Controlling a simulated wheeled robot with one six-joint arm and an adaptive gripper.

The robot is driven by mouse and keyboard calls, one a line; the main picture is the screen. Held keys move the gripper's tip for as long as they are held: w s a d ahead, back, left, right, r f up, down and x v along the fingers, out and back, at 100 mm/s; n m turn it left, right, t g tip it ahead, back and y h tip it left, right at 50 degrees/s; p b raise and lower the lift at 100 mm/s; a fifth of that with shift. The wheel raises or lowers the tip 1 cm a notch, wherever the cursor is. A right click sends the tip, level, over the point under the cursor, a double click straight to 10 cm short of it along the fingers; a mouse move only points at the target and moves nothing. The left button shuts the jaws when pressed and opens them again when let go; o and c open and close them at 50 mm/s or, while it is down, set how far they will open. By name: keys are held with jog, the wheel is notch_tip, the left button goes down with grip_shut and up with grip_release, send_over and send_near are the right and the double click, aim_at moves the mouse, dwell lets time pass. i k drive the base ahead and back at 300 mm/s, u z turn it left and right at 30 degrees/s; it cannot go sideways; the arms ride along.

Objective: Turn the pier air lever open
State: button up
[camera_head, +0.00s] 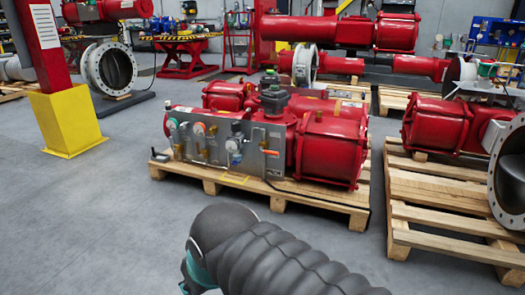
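A red valve actuator (330,145) lies on a wooden pallet (285,203) in the middle of the head view. A grey metal panel (262,165) with gauges, fittings and tubing is fixed to its front left side. A small orange-red handle-like part (271,152) shows on the right half of the panel. It is too small to tell whether it is the air lever, or which way it is set. My dark ribbed arm shows at the bottom, in front of the pallet and apart from it. My gripper's fingers are not visible.
A red pillar (47,45) with a yellow base (68,122) stands at the left. Another pallet (440,215) with a red actuator (436,125) and a flanged valve (508,175) is at the right. Grey floor (100,220) is clear at the left and front.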

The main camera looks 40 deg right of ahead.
aim_at(260, 149)
jog(key=z, duration=0.3)
jog(key=i, duration=0.65)
jog(key=z, duration=1.2)
jog(key=i, duration=0.45)
jog(key=z, duration=0.45)
